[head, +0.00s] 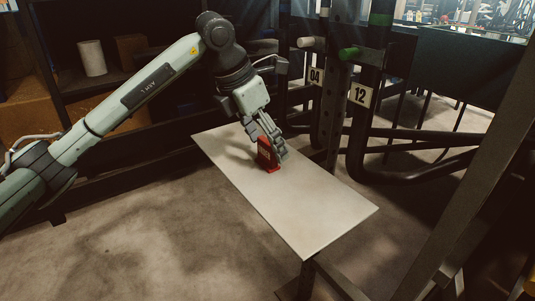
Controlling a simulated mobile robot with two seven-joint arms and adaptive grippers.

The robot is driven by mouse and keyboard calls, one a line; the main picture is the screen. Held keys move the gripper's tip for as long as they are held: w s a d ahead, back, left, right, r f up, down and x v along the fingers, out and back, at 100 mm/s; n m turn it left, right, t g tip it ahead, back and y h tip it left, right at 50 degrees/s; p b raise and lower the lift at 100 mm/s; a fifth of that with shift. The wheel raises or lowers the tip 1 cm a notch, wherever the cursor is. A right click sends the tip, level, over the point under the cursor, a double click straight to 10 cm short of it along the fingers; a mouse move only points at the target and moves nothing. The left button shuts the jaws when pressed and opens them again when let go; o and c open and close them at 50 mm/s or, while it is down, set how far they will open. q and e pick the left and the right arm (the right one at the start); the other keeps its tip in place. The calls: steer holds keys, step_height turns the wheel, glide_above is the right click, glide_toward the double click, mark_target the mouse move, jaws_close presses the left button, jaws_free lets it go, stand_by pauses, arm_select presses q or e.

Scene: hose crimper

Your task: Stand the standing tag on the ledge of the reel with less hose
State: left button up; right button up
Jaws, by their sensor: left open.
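The standing tag is a small red piece (265,160) with a pale marking, upright on a pale rectangular board (315,215). My left gripper (271,148) reaches down to it from above. Its fingers are open and close around or beside the tag, partly covering it. I cannot tell whether they touch it. My right gripper is not in view. I cannot make out a reel, its ledge or an amount of hose with certainty.
Number plates 04 (316,77) and 12 (361,95) hang on dark uprights behind the board. Thick black curved tubes (400,172) run at the right. A shelf holds a white cylinder (92,58) and boxes at the left. The board's near right part is clear.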

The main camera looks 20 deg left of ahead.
arm_select(q)
steer(key=shift+w+d+f, duration=0.1)
steer(key=shift+f, duration=0.25)
steer(key=shift+c, duration=0.4)
steer(key=c, duration=1)
steer(key=shift+r, duration=0.1)
steer(key=shift+c, duration=0.2)
